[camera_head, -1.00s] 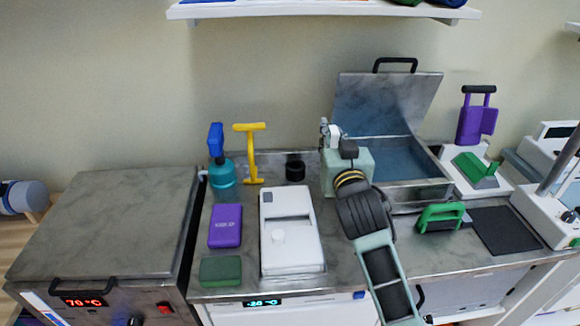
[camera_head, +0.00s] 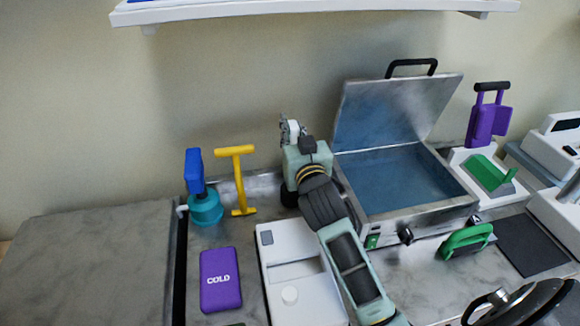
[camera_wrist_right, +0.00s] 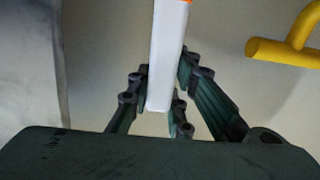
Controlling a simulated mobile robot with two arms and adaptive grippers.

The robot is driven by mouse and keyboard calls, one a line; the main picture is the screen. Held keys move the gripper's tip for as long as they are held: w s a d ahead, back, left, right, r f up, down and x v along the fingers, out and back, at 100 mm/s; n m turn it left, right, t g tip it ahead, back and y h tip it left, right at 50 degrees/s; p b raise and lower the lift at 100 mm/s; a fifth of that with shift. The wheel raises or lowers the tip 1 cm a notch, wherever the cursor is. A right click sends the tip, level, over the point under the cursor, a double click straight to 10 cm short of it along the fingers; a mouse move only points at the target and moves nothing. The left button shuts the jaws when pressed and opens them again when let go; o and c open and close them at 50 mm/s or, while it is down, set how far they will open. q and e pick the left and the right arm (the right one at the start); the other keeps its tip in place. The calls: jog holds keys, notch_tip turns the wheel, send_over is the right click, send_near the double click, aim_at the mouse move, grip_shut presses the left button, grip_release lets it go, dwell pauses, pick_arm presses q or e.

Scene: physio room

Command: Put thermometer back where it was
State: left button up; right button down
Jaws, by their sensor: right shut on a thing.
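My right gripper (camera_head: 291,130) is raised over the back of the counter, left of the open metal bath. In the right wrist view, its dark fingers (camera_wrist_right: 163,95) are shut on a white stick with an orange end, which I take as the thermometer (camera_wrist_right: 168,50). The orange end is cut off by the top edge of that view. The thermometer cannot be made out clearly in the head view. A small black cup (camera_head: 288,197) stands on the counter below the gripper, mostly hidden by the wrist. My left gripper is not in view.
A purple COLD pack (camera_head: 220,280) and a white device (camera_head: 275,262) lie in front. A shelf (camera_head: 310,10) hangs above.

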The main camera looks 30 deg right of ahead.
notch_tip(320, 180, down, 2)
jog(key=shift+s+f, duration=0.1)
notch_tip(320, 180, down, 3)
jog(key=shift+f, duration=0.6)
jog(key=c, duration=1.6)
grip_release()
jog(key=shift+f, duration=0.1)
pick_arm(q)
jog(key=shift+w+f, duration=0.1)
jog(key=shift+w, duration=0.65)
